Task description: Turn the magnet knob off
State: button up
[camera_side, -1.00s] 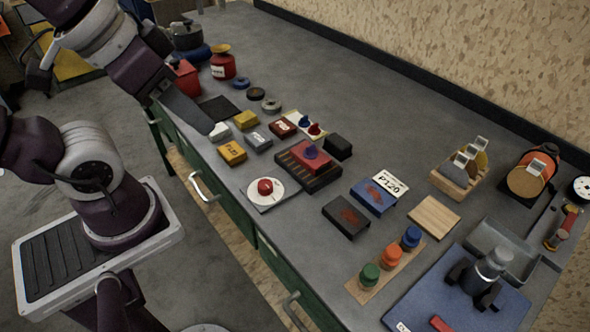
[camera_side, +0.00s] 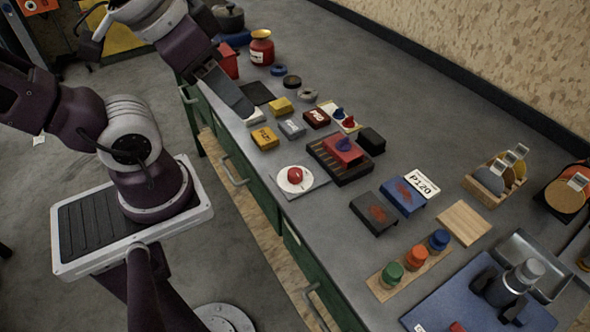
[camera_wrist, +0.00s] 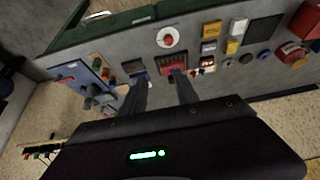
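A red knob (camera_side: 295,175) sits on a white round dial on a grey square plate (camera_side: 316,180) near the bench's front edge. It also shows in the wrist view (camera_wrist: 168,39). A red block with a blue knob (camera_side: 343,143) sits on a dark slotted base (camera_side: 352,175). I cannot tell which knob is the magnet's. My gripper (camera_side: 246,110) is above the bench's left part, apart from both knobs. In the wrist view its two fingers (camera_wrist: 160,92) are spread with nothing between them. The red block (camera_wrist: 175,62) appears near the fingertips in that picture, without visible contact.
Small yellow, grey and red blocks (camera_side: 265,138) lie left of the dial. A black block (camera_side: 371,140) stands beside the slotted base. Green, orange and blue knobs (camera_side: 418,256) stand on a wooden strip at front right. Bare grey bench (camera_side: 440,130) lies toward the wall.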

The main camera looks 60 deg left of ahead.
jog(key=shift+o, duration=1)
jog(key=w+a+f+m+g+y, duration=0.2)
jog(key=m, duration=0.1)
jog(key=shift+w+a+f+m, duration=0.1)
jog(key=shift+w+f+m, duration=0.05)
jog(key=shift+f+m, duration=0.15)
jog(key=m+g+h, duration=0.2)
jog(key=m+g, duration=0.2)
jog(key=m, duration=1.8)
send_over(295, 171)
notch_tip(295, 171, down, 16)
jog(key=shift+r, duration=0.15)
notch_tip(295, 171, down, 7)
grip_shut()
